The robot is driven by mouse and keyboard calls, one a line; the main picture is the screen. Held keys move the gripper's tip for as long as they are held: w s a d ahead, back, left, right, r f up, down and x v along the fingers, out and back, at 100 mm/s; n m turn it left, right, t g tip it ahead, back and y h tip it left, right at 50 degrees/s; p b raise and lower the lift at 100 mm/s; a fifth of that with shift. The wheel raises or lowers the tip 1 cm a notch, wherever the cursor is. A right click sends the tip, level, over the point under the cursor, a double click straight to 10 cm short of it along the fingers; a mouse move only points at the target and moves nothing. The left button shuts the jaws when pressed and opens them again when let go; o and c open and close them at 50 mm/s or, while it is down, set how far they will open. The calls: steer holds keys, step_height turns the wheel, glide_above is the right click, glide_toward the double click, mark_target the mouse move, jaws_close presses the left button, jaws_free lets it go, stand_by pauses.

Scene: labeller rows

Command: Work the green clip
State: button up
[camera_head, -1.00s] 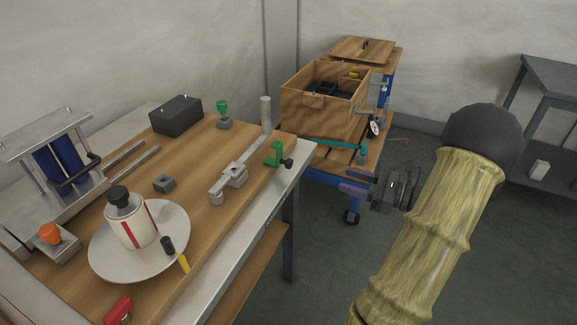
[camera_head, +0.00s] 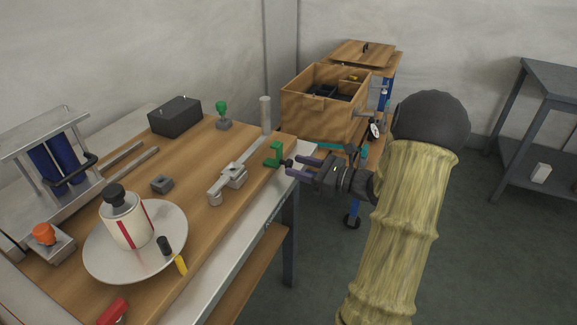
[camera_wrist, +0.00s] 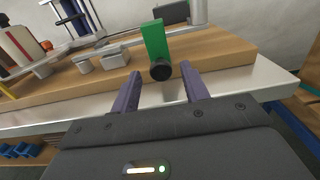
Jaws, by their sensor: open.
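The green clip (camera_head: 275,154) sits at the right edge of the wooden bench top, with a dark round knob (camera_head: 288,163) on its near side. In the wrist view the green clip (camera_wrist: 155,42) stands upright ahead of my gripper, its black knob facing me. My gripper (camera_head: 296,161) is open, just to the right of the clip in the head view. In the wrist view its two purple fingers (camera_wrist: 162,82) lie either side of the knob's line, short of it or at it; I cannot tell if they touch.
A grey metal slide (camera_head: 230,178) and a post (camera_head: 265,115) stand left of the clip. A green-knobbed block (camera_head: 223,117), a black box (camera_head: 175,117) and a white plate (camera_head: 105,262) with a canister are on the bench. A wooden crate (camera_head: 318,112) is behind.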

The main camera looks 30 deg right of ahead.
mark_target(292, 163)
steer(key=shift+x, duration=1.7)
jaws_close()
steer(key=shift+a, duration=0.1)
steer(key=shift+r, duration=0.1)
